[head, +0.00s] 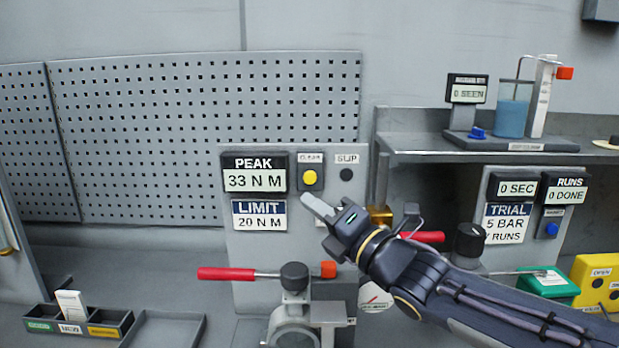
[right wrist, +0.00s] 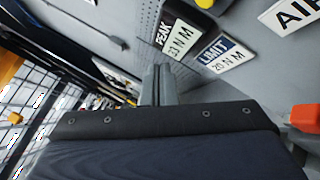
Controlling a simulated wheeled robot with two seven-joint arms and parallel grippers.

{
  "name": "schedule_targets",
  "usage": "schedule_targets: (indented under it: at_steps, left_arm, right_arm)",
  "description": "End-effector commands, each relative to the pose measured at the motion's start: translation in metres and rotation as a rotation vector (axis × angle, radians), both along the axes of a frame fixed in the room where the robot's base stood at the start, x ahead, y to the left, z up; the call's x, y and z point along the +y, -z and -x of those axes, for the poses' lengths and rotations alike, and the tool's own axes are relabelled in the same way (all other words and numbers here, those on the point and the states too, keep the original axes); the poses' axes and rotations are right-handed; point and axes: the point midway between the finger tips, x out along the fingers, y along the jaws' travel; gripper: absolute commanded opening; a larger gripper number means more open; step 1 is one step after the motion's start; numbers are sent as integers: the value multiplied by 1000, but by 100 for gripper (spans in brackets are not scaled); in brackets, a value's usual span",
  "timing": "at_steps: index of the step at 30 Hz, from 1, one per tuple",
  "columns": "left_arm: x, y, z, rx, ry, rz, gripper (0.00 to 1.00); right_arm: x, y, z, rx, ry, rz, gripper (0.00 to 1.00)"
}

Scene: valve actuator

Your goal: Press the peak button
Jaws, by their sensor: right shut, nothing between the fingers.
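The grey panel (head: 232,270) carries a PEAK display (head: 254,173) reading 33 N M and a LIMIT display (head: 259,214) reading 20 N M. A round yellow button (head: 310,177) sits just right of the PEAK display, under a small label that is hard to read. My right gripper (head: 308,197) is shut and empty, its fingertips just below the yellow button in the head view. I cannot tell whether they touch the panel. The right wrist view shows the shut fingers (right wrist: 158,85) and the PEAK display (right wrist: 181,38). My left gripper is not in view.
A dark round spot (head: 346,174) under a SLIP label lies right of the button. A shelf (head: 420,157) and a second panel with a blue button (head: 551,229) are at the right.

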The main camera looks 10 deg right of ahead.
Motion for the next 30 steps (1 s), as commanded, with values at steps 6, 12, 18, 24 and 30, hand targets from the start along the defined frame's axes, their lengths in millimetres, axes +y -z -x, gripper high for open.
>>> schedule_targets:
  at_steps: [6,12,18,24,30]
  left_arm:
    - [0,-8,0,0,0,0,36]
    - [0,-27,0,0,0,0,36]
    - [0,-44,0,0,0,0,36]
    - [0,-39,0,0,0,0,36]
    - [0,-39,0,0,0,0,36]
  right_arm:
    - [-2,-2,-10,5,3,-1,0]
    - [-8,-4,-36,7,4,0,0]
    - [-13,-3,-63,5,3,0,0]
    - [-17,1,-80,3,2,0,0]
    - [-18,1,-87,4,2,-2,0]
